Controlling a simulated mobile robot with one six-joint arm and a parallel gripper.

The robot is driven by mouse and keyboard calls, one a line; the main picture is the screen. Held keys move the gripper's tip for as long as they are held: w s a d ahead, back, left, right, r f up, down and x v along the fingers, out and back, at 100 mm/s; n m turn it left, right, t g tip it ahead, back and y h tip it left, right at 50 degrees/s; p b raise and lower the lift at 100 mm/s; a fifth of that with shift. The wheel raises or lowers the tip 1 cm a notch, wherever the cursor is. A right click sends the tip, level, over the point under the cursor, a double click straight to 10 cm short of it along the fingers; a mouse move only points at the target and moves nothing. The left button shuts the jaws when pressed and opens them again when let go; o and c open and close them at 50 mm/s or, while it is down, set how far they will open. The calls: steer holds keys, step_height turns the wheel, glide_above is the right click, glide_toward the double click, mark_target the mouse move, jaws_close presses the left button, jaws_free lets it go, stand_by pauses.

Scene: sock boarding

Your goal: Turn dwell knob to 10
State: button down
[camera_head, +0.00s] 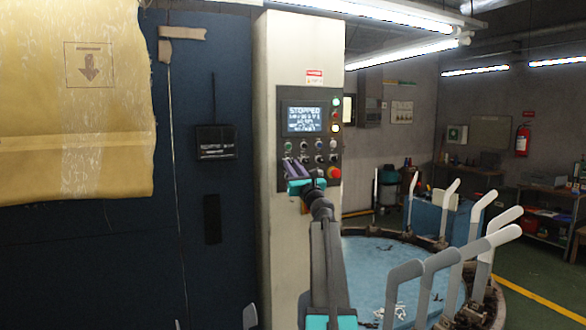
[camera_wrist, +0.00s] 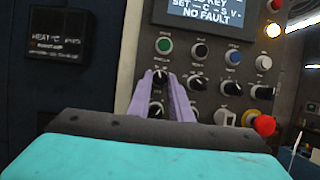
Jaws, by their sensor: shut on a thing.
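The grey control panel (camera_head: 309,139) stands on a pale column, with several black knobs below its screen. In the wrist view, a black knob (camera_wrist: 160,76) in the upper knob row sits at the tips of my gripper (camera_wrist: 167,77), whose purple fingers are shut on it. Its label and pointer setting are too small or hidden to read, so I cannot tell if it is the dwell knob. Another knob (camera_wrist: 198,82) is just to the right, and a lower one (camera_wrist: 156,110) is partly behind the fingers. In the head view my gripper (camera_head: 297,168) reaches the panel's lower left.
A red mushroom button (camera_wrist: 264,125) is at the panel's lower right. The screen (camera_head: 303,120) reads STOPPED, and the wrist view shows NO FAULT. A row of coloured push buttons (camera_wrist: 199,50) sits above the knobs. A round blue table (camera_head: 380,270) with upright grey boards stands at right.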

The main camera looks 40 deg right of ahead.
steer(key=shift+d+f+n+b, duration=0.1)
steer(key=shift+n+b, duration=0.4)
steer(key=shift+b, duration=0.05)
steer(key=shift+s+d+r+n+y+b, duration=0.1)
steer(key=shift+n+y+b, duration=0.95)
steer(key=shift+n, duration=0.7)
steer(key=shift+d+r+n+y+b, duration=0.1)
steer(key=shift+n+y+b, duration=0.8)
steer(key=shift+n+b, duration=0.6)
steer(key=shift+s+d+n+y+b, duration=0.1)
steer(key=shift+n+y+b, duration=0.85)
steer(key=shift+n, duration=1)
steer(key=c, duration=1.6)
jaws_free()
